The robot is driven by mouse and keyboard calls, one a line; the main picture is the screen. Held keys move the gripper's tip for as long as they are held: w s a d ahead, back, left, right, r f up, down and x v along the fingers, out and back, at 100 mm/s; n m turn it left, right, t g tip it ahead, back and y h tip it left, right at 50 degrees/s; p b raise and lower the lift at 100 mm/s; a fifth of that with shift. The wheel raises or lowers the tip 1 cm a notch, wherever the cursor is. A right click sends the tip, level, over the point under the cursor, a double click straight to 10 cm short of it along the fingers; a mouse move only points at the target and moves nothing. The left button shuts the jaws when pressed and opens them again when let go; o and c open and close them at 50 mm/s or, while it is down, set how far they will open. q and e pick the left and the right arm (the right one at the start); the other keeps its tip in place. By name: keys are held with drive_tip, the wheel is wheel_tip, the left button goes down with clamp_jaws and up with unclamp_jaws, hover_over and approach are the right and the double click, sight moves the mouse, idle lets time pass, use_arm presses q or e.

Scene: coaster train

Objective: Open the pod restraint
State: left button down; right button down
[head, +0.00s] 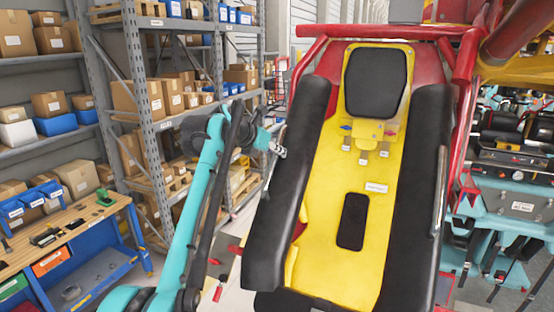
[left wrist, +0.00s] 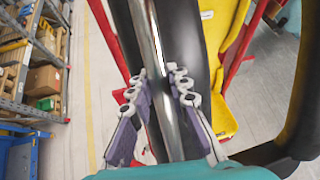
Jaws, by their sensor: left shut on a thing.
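The pod has a yellow seat (head: 330,200) with a black headrest (head: 376,82). The pod restraint shows as two long black padded arms, one on the left (head: 290,180) and one on the right (head: 415,180), lying along the seat's sides. My left gripper (head: 277,148) is at the outer side of the left padded arm. In the left wrist view my left gripper (left wrist: 160,82) has its fingers on both sides of a metal bar (left wrist: 150,40) that runs along the black padding, and is shut on it. My right gripper is not in view.
A red tube frame (head: 400,32) surrounds the pod. Shelves with boxes (head: 160,100) stand behind at the left. A wooden workbench (head: 60,235) is at the far left. Teal and black equipment (head: 510,200) fills the right side. Open floor shows left of the pod.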

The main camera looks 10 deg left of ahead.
use_arm(q)
drive_tip(key=shift+r, duration=0.35)
drive_tip(key=c, duration=1.4)
unclamp_jaws()
drive_tip(key=shift+s, duration=0.1)
drive_tip(key=v, duration=1.2)
drive_tip(key=shift+a, duration=0.1)
